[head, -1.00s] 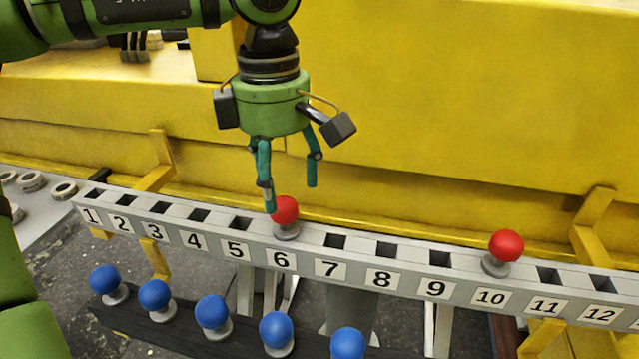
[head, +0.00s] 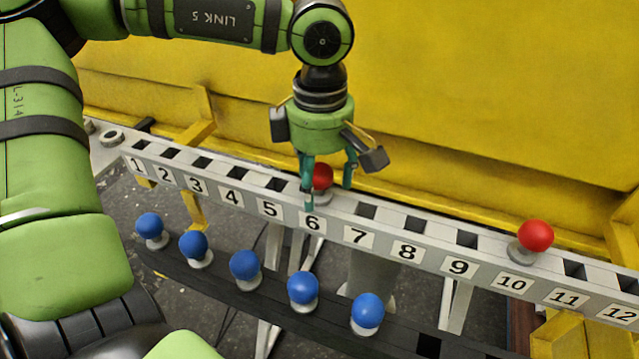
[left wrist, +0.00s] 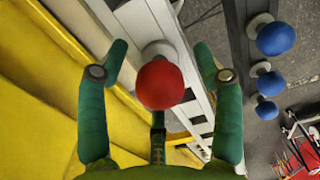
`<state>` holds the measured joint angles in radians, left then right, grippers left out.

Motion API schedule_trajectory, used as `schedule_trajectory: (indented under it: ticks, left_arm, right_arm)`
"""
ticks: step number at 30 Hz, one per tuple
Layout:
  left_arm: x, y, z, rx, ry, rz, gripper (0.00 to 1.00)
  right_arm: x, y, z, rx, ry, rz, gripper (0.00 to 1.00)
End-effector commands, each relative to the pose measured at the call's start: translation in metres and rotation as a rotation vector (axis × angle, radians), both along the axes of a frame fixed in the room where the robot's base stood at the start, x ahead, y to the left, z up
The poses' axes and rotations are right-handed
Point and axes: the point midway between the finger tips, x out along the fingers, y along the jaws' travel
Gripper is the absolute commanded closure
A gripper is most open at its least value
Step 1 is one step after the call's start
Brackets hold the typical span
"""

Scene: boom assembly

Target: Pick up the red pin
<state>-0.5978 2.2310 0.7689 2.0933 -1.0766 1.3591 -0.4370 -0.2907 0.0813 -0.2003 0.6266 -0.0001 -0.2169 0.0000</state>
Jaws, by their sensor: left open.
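A red pin (head: 323,177) with a round head and grey base stands in the numbered rail (head: 383,258) at the slot marked 6. My left gripper (head: 328,190) is over it, its teal fingers open and pointing down around the pin's head. In the left wrist view the red pin (left wrist: 160,84) lies between the two spread fingers (left wrist: 160,62), with a gap on both sides. A second red pin (head: 535,237) stands in the rail near 10. My right gripper is not in view.
Several blue pins (head: 245,266) stand on a dark lower rail (head: 273,289) in front of the numbered rail. A large yellow structure (head: 480,90) rises close behind. The slots from 7 to 9 look empty.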

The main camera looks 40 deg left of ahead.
Motion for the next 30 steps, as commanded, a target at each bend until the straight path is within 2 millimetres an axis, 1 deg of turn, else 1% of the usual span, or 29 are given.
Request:
schedule_trajectory:
  ticks: [1,2,3,5,6,15,20,23,26,30]
  left_arm:
    - [0.0,0.0,0.0,0.0,0.0,0.0,0.45]
    - [0.0,0.0,0.0,0.0,0.0,0.0,0.57]
    - [0.0,0.0,0.0,0.0,0.0,0.0,0.73]
    - [0.0,0.0,0.0,0.0,0.0,0.0,0.97]
    - [0.0,0.0,0.0,0.0,0.0,0.0,1.0]
    - [0.0,0.0,0.001,0.0,-0.001,0.0,1.0]
    - [0.002,0.0,0.008,0.001,-0.005,0.001,1.0]
    - [0.002,0.0,0.019,0.002,-0.007,0.002,1.0]
    - [0.001,0.0,0.036,0.0,-0.008,0.001,1.0]
    - [0.001,0.0,0.066,0.0,-0.009,0.001,1.0]
  right_arm:
    - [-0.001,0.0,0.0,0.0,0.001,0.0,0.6]
    - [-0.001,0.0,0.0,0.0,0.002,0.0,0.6]
    - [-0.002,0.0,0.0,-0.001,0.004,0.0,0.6]
    - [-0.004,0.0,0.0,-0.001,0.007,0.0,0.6]
    - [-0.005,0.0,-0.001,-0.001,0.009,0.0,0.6]
    - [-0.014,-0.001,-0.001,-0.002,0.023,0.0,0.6]
    - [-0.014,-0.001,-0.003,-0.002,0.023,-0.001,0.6]
    - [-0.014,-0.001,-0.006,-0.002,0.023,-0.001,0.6]
    - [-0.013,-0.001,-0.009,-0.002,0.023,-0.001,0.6]
    - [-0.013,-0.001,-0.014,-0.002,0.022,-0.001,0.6]
